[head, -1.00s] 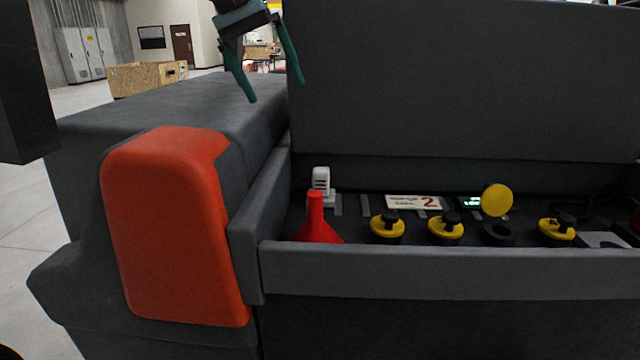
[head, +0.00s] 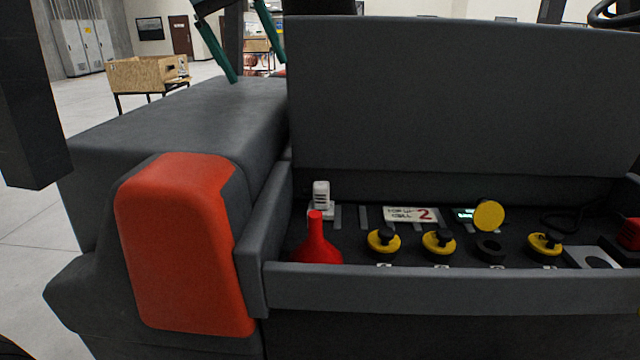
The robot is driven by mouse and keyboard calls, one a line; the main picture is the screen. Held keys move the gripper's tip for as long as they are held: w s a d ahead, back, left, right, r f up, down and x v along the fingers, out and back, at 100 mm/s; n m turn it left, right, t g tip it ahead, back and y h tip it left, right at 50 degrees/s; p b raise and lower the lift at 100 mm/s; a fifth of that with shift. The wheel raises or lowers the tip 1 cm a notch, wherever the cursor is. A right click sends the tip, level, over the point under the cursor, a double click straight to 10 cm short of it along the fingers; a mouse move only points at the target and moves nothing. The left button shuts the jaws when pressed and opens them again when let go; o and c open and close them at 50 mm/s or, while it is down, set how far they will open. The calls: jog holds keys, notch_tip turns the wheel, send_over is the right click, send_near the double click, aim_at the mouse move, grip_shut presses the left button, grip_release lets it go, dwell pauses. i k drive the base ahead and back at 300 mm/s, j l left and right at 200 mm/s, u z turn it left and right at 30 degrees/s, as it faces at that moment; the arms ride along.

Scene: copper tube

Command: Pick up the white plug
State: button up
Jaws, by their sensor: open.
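The white plug (head: 321,196) is a small, upright, pale block with dark slots on its face. It stands at the left end of the dark recessed bay, behind the red funnel (head: 316,245), which hides part of its base. My gripper (head: 259,58) is at the top left of the head view, well above and to the left of the plug. Its two green fingers are spread apart with nothing between them. The upper part of the gripper is cut off by the picture's top edge.
The bay has a grey front wall (head: 450,288) and a tall grey back panel (head: 460,95). Right of the funnel are several yellow caps with black knobs (head: 383,242), a label card marked 2 (head: 411,215) and a tilted yellow disc (head: 489,215). A red-orange cover (head: 185,250) stands left.

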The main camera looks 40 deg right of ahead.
aim_at(320, 191)
jog(key=k, duration=1)
